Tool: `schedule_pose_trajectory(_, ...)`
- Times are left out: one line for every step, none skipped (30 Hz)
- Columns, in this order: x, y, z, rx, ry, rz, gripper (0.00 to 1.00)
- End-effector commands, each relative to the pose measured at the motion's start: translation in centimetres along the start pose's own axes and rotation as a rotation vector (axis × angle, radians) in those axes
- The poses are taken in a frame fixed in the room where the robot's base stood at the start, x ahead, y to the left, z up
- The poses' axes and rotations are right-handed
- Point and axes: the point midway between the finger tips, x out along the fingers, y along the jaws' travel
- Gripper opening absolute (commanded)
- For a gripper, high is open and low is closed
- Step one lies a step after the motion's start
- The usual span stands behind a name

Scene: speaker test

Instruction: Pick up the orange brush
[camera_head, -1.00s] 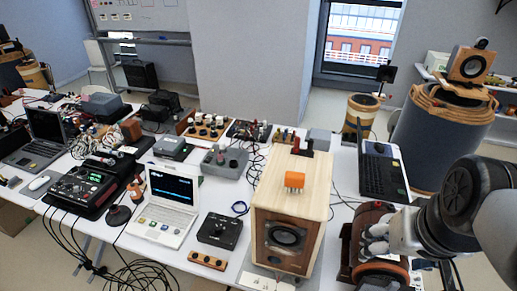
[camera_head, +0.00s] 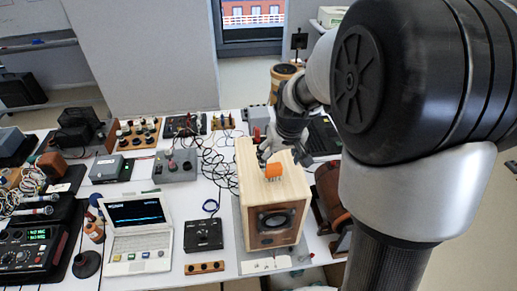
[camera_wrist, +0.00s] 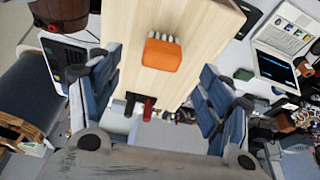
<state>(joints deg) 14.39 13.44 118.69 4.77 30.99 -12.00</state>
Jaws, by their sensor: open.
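The orange brush (camera_head: 273,172) lies on top of the wooden speaker box (camera_head: 254,180), near the middle of its upper face. Its pale bristles face the speaker's front. In the wrist view the brush (camera_wrist: 161,55) shows between and beyond the two blue-padded fingers. My gripper (camera_head: 283,158) is over the speaker's top, close to the brush at its back right. In the wrist view my gripper (camera_wrist: 158,97) has its fingers spread wide with nothing between the pads. Whether a finger touches the speaker top cannot be told.
A dark and a red upright piece (camera_wrist: 149,108) stand at the speaker top's back edge. A white laptop (camera_head: 138,232) and a black box (camera_head: 203,234) stand left of the speaker. A reddish-brown drum (camera_head: 330,190) sits to its right. Cables lie behind.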

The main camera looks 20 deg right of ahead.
Motion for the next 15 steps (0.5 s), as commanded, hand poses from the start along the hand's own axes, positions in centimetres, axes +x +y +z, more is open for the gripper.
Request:
schedule_pose_trajectory(1.2,0.0,0.1,0.000,-0.004,-0.001,0.72)
schedule_pose_trajectory(1.8,0.0,0.1,0.000,-0.004,-0.001,0.72)
schedule_pose_trajectory(2.4,0.0,0.1,-0.001,-0.003,0.000,0.72)
schedule_pose_trajectory(2.8,0.0,0.1,-0.001,-0.003,0.000,0.72)
schedule_pose_trajectory(3.1,0.0,0.1,-0.001,-0.002,0.000,0.72)
schedule_pose_trajectory(3.5,0.0,0.0,-0.001,-0.001,0.000,0.72)
schedule_pose_trajectory(3.7,0.0,0.0,-0.001,-0.001,0.000,0.72)
schedule_pose_trajectory(3.8,0.0,0.0,-0.001,-0.001,0.000,0.72)
schedule_pose_trajectory(4.0,0.0,0.0,-0.001,0.000,0.000,0.72)
schedule_pose_trajectory(4.1,0.0,0.0,-0.001,0.000,0.000,0.72)
schedule_pose_trajectory(4.3,-0.1,-0.1,-0.001,0.000,0.000,0.72)
schedule_pose_trajectory(4.7,-0.1,-0.1,-0.002,-0.001,0.000,0.72)
schedule_pose_trajectory(5.1,-0.2,-0.2,-0.002,-0.002,0.000,0.72)
schedule_pose_trajectory(5.5,-0.2,-0.3,-0.002,-0.002,0.000,0.72)
schedule_pose_trajectory(6.2,-0.3,-0.4,-0.002,-0.003,-0.001,0.72)
